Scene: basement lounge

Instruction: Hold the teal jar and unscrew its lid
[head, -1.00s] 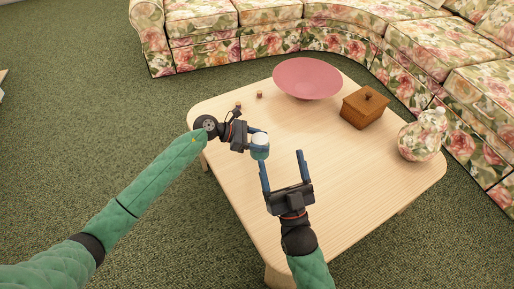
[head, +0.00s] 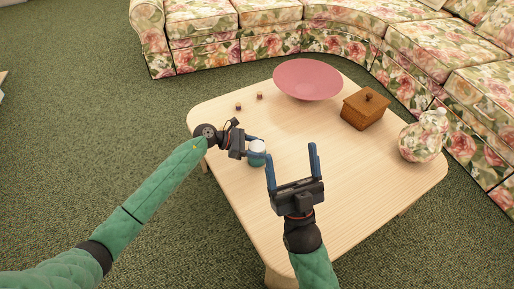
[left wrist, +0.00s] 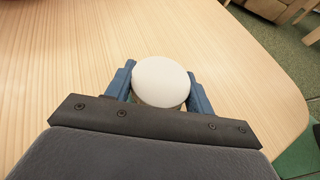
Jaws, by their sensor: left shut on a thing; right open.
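The teal jar (head: 257,160) with its white lid (head: 258,146) is upright at the left-middle of the table. In the left wrist view the round white lid (left wrist: 161,81) hides most of the jar. My left gripper (head: 257,153) is shut on the jar from the left, with a blue finger on each side. My right gripper (head: 291,165) is open and empty to the right of the jar, its two blue fingers pointing away from me. It does not touch the jar. Whether the jar's base touches the table is hard to tell.
The pale wooden table (head: 345,190) carries a pink bowl (head: 307,79), a brown wooden box (head: 364,108), a floral vase (head: 422,138) and two small brown cubes (head: 238,106). The table is clear around the jar. A floral sofa (head: 340,40) stands behind.

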